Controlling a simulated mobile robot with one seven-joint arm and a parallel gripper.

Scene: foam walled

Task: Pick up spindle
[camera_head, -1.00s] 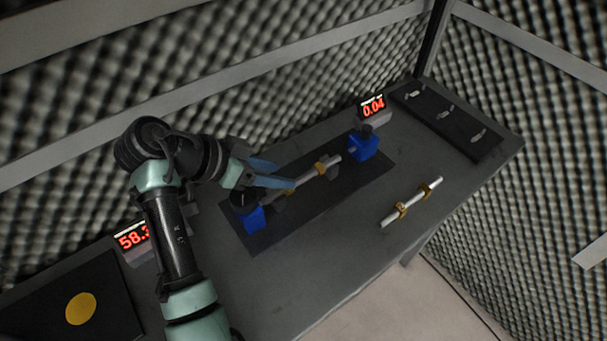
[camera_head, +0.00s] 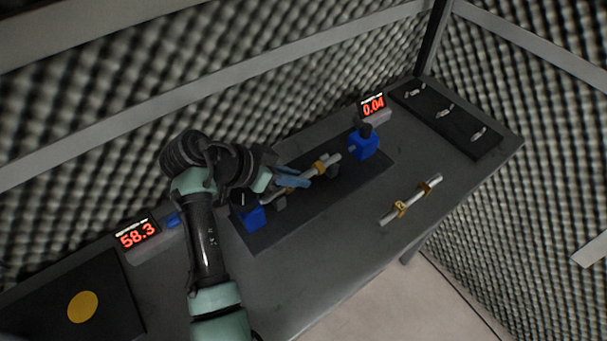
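A pale rod-shaped spindle (camera_head: 331,160) with a gold collar lies along a dark base plate (camera_head: 290,225), between two blue blocks, the near-left one (camera_head: 254,217) and the far-right one (camera_head: 363,145). My gripper (camera_head: 306,178), with blue fingers, is at the middle of this rod and overlaps it in the picture. The fingers hide part of the rod. I cannot tell whether they are closed on it or touch it. A second similar rod (camera_head: 413,200) with two gold pieces lies apart on the right of the table.
Red displays read 58.3 (camera_head: 138,234) at left and 0.04 (camera_head: 373,106) at the back. A dark board (camera_head: 455,125) with small metal pieces lies at far right. A dark pad with a yellow disc (camera_head: 83,306) is at near left. The table's front middle is clear.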

